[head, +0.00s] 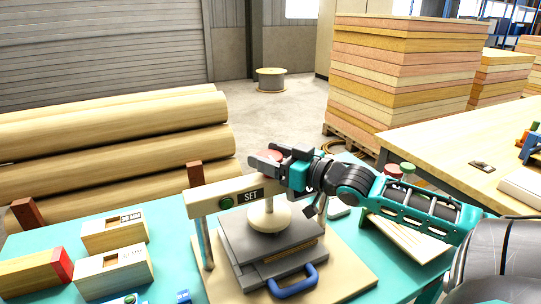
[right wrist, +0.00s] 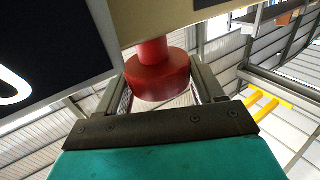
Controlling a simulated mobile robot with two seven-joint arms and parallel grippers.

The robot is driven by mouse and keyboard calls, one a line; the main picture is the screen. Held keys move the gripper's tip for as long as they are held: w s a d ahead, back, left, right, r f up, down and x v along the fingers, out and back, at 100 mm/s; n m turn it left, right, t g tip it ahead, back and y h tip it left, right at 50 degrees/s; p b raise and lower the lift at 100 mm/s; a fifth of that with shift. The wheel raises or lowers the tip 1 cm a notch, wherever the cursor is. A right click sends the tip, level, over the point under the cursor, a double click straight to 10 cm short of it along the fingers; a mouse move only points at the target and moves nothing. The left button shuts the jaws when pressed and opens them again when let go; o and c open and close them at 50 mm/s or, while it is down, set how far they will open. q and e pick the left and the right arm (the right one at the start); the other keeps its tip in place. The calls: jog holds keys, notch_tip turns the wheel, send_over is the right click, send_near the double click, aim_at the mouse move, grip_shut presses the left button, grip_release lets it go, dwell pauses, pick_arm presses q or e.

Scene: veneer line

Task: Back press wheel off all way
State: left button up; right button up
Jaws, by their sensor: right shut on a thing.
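A round pale press foot (head: 268,216) hangs under the beam above grey plates (head: 270,245). My right gripper (head: 268,161) is shut on the wheel from the right. In the right wrist view the red wheel (right wrist: 157,78) lies between the two fingers, with its red stem running to the beam. My left gripper is not in view.
A blue handle (head: 292,282) sticks out at the press front. Wooden blocks (head: 115,232) lie on the left of the teal table, with veneer rolls (head: 110,120) behind. Jars with red and green lids (head: 407,168) stand behind my right arm. Stacked boards (head: 400,75) stand behind.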

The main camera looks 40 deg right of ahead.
aim_at(281, 161)
jog(key=shift+n+y, duration=0.3)
jog(key=shift+y, duration=0.2)
jog(key=o, duration=1)
jog(key=shift+c, duration=0.2)
jog(key=shift+v, duration=2.75)
jog(key=v, duration=0.7)
